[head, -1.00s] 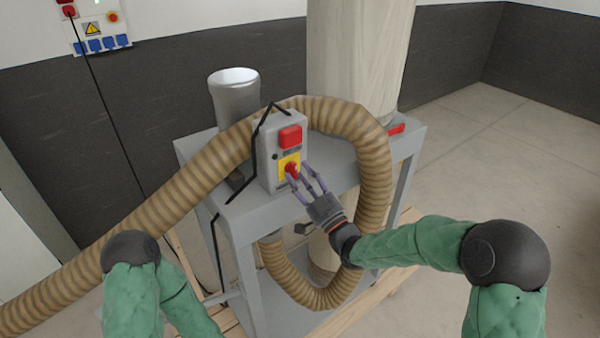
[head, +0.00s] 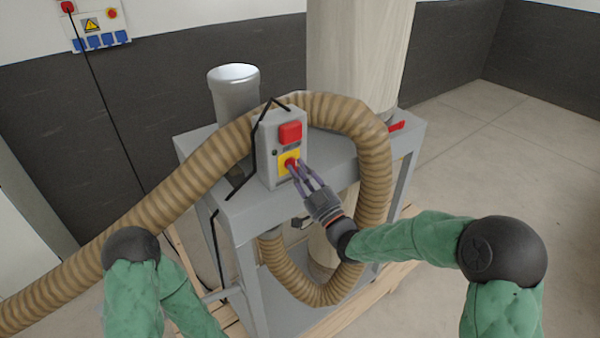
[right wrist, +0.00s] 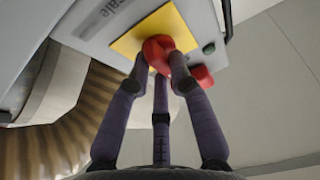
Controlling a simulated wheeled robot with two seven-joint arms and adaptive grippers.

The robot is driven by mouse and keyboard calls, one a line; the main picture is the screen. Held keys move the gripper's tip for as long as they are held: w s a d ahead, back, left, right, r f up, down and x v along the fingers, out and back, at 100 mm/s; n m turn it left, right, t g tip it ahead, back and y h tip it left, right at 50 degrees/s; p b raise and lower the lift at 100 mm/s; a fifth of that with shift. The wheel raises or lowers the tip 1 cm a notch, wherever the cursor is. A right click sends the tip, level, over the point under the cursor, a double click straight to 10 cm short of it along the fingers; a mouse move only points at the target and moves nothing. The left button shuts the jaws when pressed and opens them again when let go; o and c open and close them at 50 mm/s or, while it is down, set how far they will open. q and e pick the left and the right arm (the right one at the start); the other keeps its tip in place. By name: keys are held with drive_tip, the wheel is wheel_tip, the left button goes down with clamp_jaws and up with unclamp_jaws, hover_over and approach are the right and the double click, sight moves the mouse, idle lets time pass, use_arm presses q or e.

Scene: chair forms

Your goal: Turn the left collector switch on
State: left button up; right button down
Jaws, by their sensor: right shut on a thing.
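The collector switch box (head: 281,150) is a grey box on the metal stand. It bears a red block (head: 290,132) at the top and a red rotary knob (head: 290,164) on a yellow plate (head: 283,156) below. In the right wrist view the red knob (right wrist: 158,52) sits on the yellow plate (right wrist: 140,42). My right gripper (head: 299,171) is at the knob, its fingers closed around it; its fingertips also show in the right wrist view (right wrist: 160,75). The knob's exact setting is hard to tell. My left gripper is out of view; only my left arm shows.
A ribbed tan hose (head: 374,160) loops around the box and the stand (head: 225,213). A grey cylinder (head: 236,92) and a pale filter bag (head: 355,50) stand behind. A black cable (head: 255,150) runs down the box's left side. Open floor lies at right.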

drive_tip(key=shift+s+a+r+m+g+h+b, duration=0.15)
drive_tip(key=shift+m+h+b, duration=1.55)
drive_tip(key=shift+m, duration=1.95)
drive_tip(key=shift+r+m+g+h+b, duration=0.1)
drive_tip(key=shift+m+h+b, duration=1.15)
drive_tip(key=shift+m+b, duration=1.65)
drive_tip(key=shift+s+a+r+m+g+h+b, duration=0.15)
drive_tip(key=shift+m+h+b, duration=1.2)
drive_tip(key=shift+m, duration=3)
drive_tip(key=shift+d, duration=0.1)
